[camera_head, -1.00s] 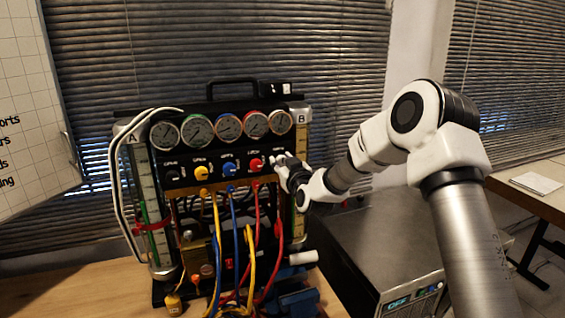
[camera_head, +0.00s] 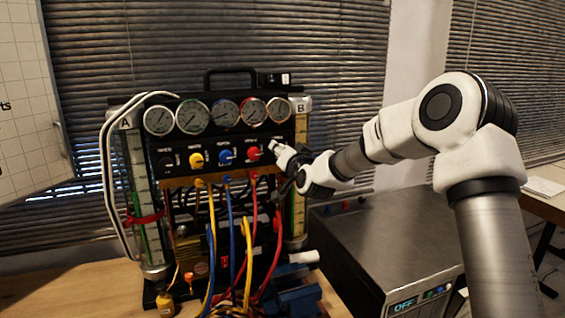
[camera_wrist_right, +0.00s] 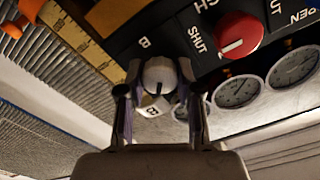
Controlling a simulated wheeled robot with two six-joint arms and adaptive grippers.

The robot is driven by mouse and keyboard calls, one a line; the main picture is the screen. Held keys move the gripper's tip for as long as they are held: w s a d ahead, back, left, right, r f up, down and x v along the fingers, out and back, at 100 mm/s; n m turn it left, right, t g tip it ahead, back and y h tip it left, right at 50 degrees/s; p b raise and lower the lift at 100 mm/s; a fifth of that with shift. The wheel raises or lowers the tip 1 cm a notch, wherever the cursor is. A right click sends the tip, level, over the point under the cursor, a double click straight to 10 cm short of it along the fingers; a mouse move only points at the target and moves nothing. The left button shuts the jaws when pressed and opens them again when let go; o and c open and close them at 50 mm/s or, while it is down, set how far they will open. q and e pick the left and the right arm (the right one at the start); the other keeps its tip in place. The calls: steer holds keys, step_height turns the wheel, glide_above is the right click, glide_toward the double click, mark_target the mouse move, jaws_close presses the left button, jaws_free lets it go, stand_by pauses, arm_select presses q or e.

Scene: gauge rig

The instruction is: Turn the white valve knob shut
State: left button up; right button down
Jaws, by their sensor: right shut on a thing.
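The white valve knob (camera_wrist_right: 159,76) sits at the right end of the rig's row of knobs. It has a dark pointer line on its face. In the wrist view my right gripper (camera_wrist_right: 160,92) has one finger on each side of the knob and is shut on it. In the head view the right gripper (camera_head: 279,154) reaches the panel from the right, and the white knob (camera_head: 273,145) is partly hidden by it. My left gripper is in neither view.
A red knob (camera_head: 253,153), a blue knob (camera_head: 225,156) and a yellow knob (camera_head: 196,159) sit left of it, below several gauges (camera_head: 223,114). Coloured hoses (camera_head: 232,240) hang below. A grey box (camera_head: 385,245) stands right of the rig.

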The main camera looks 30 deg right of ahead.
steer(key=m+b, duration=0.1)
steer(key=m, duration=0.1)
steer(key=m+b, duration=0.1)
steer(key=b, duration=0.1)
steer(key=m+b, duration=0.2)
steer(key=shift+f+m, duration=0.25)
steer(key=shift+m, duration=0.05)
steer(key=m+b, duration=0.2)
steer(key=b, duration=0.1)
steer(key=shift+r+m, duration=0.1)
steer(key=shift+m, duration=0.3)
steer(key=shift+r+m+b, duration=0.15)
steer(key=shift+m+b, duration=0.45)
steer(key=shift+m, duration=0.2)
